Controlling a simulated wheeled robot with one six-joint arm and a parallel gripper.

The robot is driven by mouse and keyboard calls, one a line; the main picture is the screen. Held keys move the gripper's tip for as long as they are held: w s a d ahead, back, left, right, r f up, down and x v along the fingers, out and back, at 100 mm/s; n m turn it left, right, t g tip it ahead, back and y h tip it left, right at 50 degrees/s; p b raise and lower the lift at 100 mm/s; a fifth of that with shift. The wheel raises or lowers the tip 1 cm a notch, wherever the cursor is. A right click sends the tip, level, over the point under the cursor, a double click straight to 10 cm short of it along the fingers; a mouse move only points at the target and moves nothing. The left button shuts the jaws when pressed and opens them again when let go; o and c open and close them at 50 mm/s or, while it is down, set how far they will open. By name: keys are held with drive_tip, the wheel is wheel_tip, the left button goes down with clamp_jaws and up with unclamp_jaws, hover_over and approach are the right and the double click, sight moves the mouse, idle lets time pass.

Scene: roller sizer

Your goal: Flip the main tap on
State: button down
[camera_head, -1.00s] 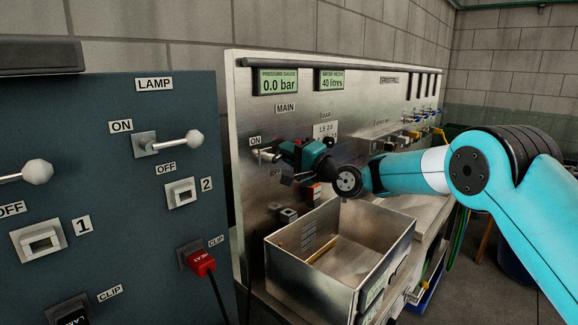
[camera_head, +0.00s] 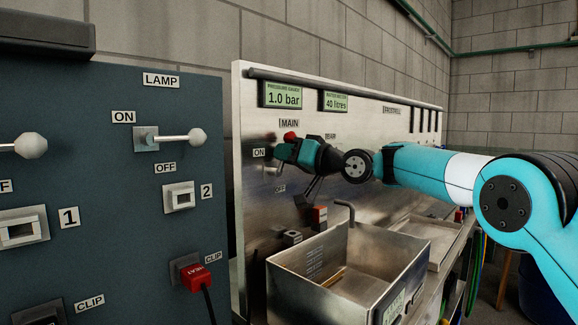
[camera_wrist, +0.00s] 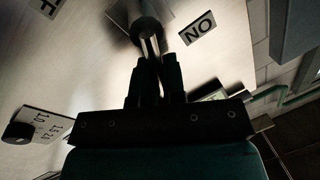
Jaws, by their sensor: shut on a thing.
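The main tap is on the steel panel (camera_head: 365,112), below the MAIN label (camera_head: 289,123) and beside the ON label (camera_head: 259,153). My gripper (camera_head: 279,152) is at the tap and hides most of it in the head view. In the wrist view my gripper (camera_wrist: 153,68) is shut on the tap's metal lever (camera_wrist: 148,35), with the ON label (camera_wrist: 198,27) just to its right. The pressure gauge (camera_head: 283,97) reads 1.0 bar. A red piece (camera_head: 290,136) shows just above my gripper; what it belongs to is unclear.
A steel sink (camera_head: 310,285) with a spout (camera_head: 346,210) stands below my gripper. A dark panel (camera_head: 110,200) with a LAMP switch lever (camera_head: 175,138) and a red clip plug (camera_head: 196,277) is at the left. A litre display (camera_head: 335,101) reads 40 litres.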

drive_tip(key=shift+s+a+r+n+g+b, duration=0.2)
drive_tip(key=shift+s+n+b, duration=0.1)
drive_tip(key=shift+n, duration=0.55)
drive_tip(key=shift+s+a+r+n+g+b, duration=0.1)
drive_tip(key=shift+s+a+n+b, duration=0.15)
drive_tip(key=shift+n, duration=0.6)
drive_tip(key=c, duration=1.2)
unclamp_jaws()
drive_tip(key=shift+c, duration=0.2)
drive_tip(key=shift+s+d+f+b, duration=0.15)
drive_tip(key=shift+d+f+b, duration=0.05)
drive_tip(key=shift+d+b, duration=0.25)
drive_tip(key=b+v, duration=0.2)
drive_tip(key=v, duration=0.3)
drive_tip(key=b+v, duration=0.1)
drive_tip(key=v, duration=0.5)
drive_tip(key=b+v, duration=0.2)
drive_tip(key=v, duration=0.3)
drive_tip(key=shift+s+d+r+b, duration=0.2)
drive_tip(key=shift+s+r+b, duration=0.1)
drive_tip(key=shift+r, duration=0.1)
